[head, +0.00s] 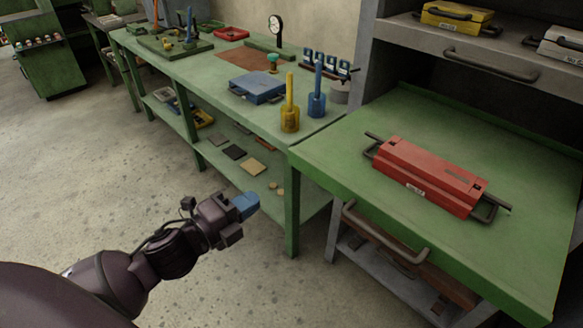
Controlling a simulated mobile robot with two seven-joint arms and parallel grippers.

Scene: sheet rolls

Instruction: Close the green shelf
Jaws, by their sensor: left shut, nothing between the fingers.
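The green shelf (345,140) is pulled out from the grey rack at the right of the head view. It has a dark bar handle (385,232) on its front edge. A red case (430,176) with dark handles at both ends lies on it. My left gripper (246,204), with blue fingertips, is shut and empty. It is over the floor, to the left of the shelf's front edge and apart from it. My right gripper is not in view.
A green workbench (215,80) stands left of the shelf, holding a blue case (257,87) and yellow (290,115) and blue (317,102) handled tools. A grey upper drawer (420,42) carries a yellow case (457,17). The floor at left is clear.

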